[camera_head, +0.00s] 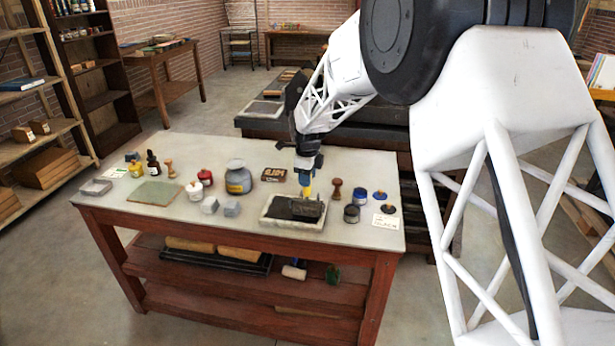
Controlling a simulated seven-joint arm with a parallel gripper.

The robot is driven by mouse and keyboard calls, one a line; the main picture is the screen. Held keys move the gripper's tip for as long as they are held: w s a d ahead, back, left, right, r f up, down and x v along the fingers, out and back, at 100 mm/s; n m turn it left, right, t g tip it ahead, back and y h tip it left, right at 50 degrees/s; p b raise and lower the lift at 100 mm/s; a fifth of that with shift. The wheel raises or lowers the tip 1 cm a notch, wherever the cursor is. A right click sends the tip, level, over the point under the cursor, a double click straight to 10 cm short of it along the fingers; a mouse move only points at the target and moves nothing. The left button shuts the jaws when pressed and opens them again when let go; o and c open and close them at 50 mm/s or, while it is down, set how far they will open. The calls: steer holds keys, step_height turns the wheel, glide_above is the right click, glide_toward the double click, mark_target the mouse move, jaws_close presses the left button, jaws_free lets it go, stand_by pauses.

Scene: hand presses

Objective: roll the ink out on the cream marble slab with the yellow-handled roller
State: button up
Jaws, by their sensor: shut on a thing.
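My gripper (306,183) points down over the right half of the table and is shut on the yellow handle of the roller (307,209). Only a little of the yellow shows below the jaws. The roller's dark cylinder is at the cream marble slab (268,221), over its right part. A dark area of ink covers most of the slab's top, with a pale rim around it. I cannot tell whether the cylinder touches the slab or hangs just above it.
On the wooden table (240,228), a dark jar (352,214) and a brown stamp (337,190) stand close right of the slab. A large grey jar (238,178) and grey blocks (232,209) stand left. A greenish slab (153,193) lies farther left.

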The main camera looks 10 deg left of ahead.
steer(key=shift+s, duration=1.75)
steer(key=shift+r, duration=1.95)
